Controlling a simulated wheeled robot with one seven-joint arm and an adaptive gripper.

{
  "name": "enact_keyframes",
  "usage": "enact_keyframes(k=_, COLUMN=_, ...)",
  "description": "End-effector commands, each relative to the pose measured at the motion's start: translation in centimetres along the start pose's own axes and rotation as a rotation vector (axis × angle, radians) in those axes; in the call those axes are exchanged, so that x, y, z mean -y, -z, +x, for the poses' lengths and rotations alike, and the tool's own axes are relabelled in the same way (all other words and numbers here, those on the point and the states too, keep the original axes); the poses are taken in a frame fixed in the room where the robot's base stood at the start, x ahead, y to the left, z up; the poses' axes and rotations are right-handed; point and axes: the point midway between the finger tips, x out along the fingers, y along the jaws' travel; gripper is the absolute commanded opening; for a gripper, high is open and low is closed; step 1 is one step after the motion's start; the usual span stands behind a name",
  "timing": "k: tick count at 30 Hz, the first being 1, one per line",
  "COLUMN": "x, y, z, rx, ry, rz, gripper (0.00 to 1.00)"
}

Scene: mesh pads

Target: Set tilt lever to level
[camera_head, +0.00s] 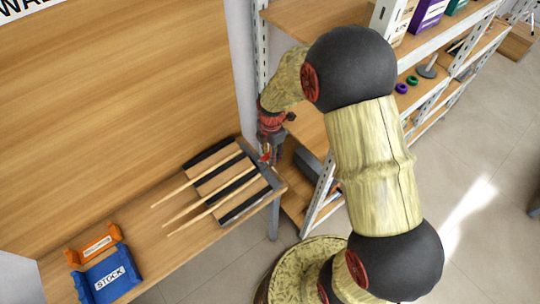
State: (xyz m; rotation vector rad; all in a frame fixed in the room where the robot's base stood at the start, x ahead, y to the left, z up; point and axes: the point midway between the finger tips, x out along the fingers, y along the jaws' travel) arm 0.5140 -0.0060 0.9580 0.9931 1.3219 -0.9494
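My gripper (266,155) is at the right end of a slatted dark-and-wood rack (217,182) on the bench, close to its upper right corner. It is small in this view, and whether its fingers are open or shut does not show. Several long thin wooden sticks (190,216) run across the rack and stick out past its left side. A grey edge piece (268,176) runs along the rack's right side. I cannot make out a tilt lever; it may be hidden by my gripper or too small to tell.
An orange bin (93,247) and a blue bin (106,277) labelled STOCK stand at the bench's left. A wooden panel rises behind the bench. Metal shelving (323,195) stands close to the right of my gripper.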

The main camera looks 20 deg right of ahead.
Motion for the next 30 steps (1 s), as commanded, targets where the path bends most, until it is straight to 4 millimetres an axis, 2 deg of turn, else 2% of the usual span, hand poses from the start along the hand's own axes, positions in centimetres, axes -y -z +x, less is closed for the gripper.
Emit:
enact_keyframes(k=4, x=0.04, y=0.02, z=0.91, rx=0.000, ry=0.001, rz=0.000, gripper=0.34)
enact_keyframes(k=12, x=0.03, y=0.02, z=1.00, rx=0.000, ry=0.000, rz=0.001, gripper=0.34)
enact_keyframes(k=30, x=0.15, y=0.12, z=1.06, rx=-0.002, ry=0.003, rz=0.001, gripper=0.00)
